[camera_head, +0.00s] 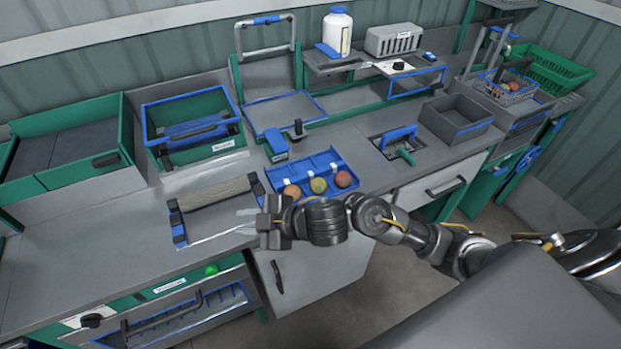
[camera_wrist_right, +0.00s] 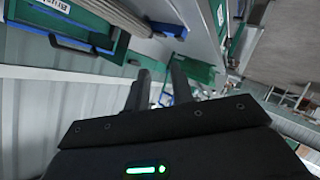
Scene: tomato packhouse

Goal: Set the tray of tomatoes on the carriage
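The blue tray (camera_head: 322,160) sits on the bench in the head view, with three tomatoes along its near side: an orange one (camera_head: 292,192), a yellow-green one (camera_head: 318,185) and a red one (camera_head: 343,180). My right gripper (camera_head: 246,220) is just left of and nearer than the tray; my arm hides part of the tray's near edge. Its two fingers are apart and empty, pointing left. The fingers also show in the right wrist view (camera_wrist_right: 160,90), with a gap between them. A flat blue-rimmed platform (camera_head: 285,112) behind the tray may be the carriage. My left gripper is out of view.
A roller frame (camera_head: 207,228) lies close to the right gripper's fingers. A green bin (camera_head: 190,115) stands behind it, and a small blue-green block (camera_head: 277,146) stands behind the tray. A grey box (camera_head: 456,120) is at right. The bench's left front is clear.

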